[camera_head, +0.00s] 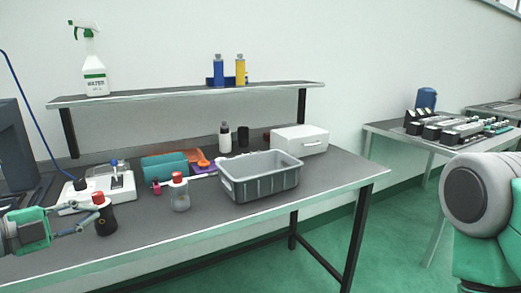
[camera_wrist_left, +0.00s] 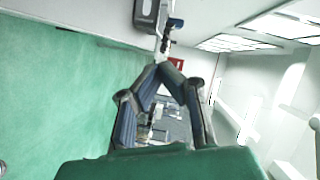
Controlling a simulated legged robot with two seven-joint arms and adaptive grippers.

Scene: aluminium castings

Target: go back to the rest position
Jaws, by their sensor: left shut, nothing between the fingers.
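My left gripper (camera_head: 88,216) comes in from the left, over the front left part of the workbench (camera_head: 150,235). In the head view its fingers point toward a dark bottle with a red cap (camera_head: 104,218); whether they touch it I cannot tell. In the left wrist view the fingertips (camera_wrist_left: 166,68) meet with nothing between them. My right gripper is out of view; only part of my right arm shows at the right edge.
A grey bin (camera_head: 262,188), a clear red-capped bottle (camera_head: 179,194), a white device (camera_head: 105,188) and a teal holder (camera_head: 165,167) stand on the bench. A shelf (camera_head: 195,93) runs above. Green floor (camera_head: 330,245) is clear to the right.

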